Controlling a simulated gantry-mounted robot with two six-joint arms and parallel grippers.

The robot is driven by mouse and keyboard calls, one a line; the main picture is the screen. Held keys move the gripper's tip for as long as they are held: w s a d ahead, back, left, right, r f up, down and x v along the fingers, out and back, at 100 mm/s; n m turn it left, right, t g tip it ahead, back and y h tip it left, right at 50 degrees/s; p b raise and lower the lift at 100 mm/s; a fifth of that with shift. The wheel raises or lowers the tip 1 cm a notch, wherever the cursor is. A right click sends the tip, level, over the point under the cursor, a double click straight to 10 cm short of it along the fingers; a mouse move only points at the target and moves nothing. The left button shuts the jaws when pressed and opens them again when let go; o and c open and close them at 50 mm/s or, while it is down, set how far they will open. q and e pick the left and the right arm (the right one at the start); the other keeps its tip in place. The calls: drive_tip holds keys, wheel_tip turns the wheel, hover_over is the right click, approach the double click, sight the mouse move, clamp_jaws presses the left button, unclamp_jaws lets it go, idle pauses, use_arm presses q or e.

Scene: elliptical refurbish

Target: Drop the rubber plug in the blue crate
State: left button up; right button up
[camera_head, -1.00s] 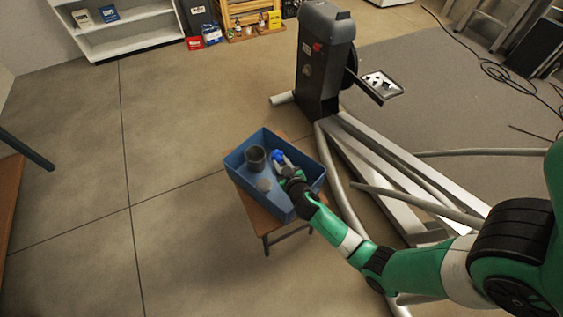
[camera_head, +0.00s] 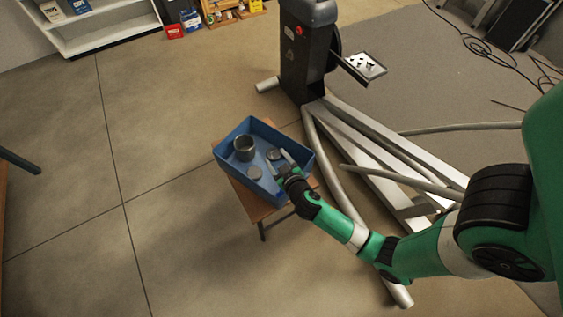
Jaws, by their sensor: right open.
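The blue crate (camera_head: 228,171) sits on a small brown stool. Inside it are a dark grey cup-like piece (camera_head: 244,148) and two small grey round pieces, one near the front wall (camera_head: 254,173) and one (camera_head: 273,154) by my right gripper's fingertips. I cannot tell for sure which of these is the rubber plug. My right gripper (camera_head: 277,162) is open over the right part of the crate, its fingers reaching inside near the second round piece. Whether they touch it is too small to tell. My left gripper is not in view.
The brown stool (camera_head: 245,200) stands under the crate. The elliptical machine's dark post (camera_head: 305,60) and its grey frame rails (camera_head: 370,160) lie just right of the crate. A white shelf (camera_head: 105,32) stands at the back left. The floor left of the crate is clear.

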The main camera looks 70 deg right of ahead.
drive_tip(key=v, duration=0.5)
drive_tip(key=shift+s+a+p, duration=0.2)
drive_tip(key=shift+p, duration=0.15)
